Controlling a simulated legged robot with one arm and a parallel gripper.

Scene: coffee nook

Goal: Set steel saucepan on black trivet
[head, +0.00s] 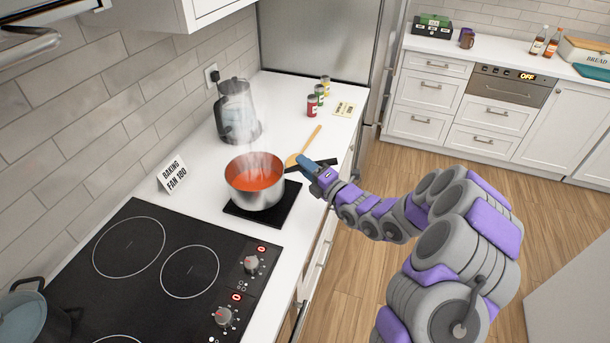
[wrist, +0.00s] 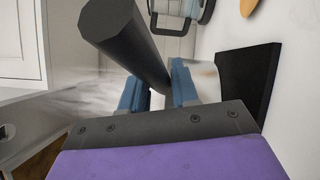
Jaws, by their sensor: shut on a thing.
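The steel saucepan (head: 245,199) holds steaming red soup and looks upright. My gripper (head: 308,166) comes from the right and is shut on the pan's black handle. In the wrist view the handle (wrist: 125,42) runs between the blue fingers of my gripper (wrist: 158,88). Part of the pan's steel wall (wrist: 207,82) and the trivet (wrist: 246,75) show behind the fingers.
A black cooktop (head: 140,290) lies in front, with a pot (head: 35,315) at lower left. A wooden spoon (head: 305,145) lies just behind the handle. A kettle (head: 237,108), small cans (head: 313,105) and a sign (head: 173,173) stand on the white counter.

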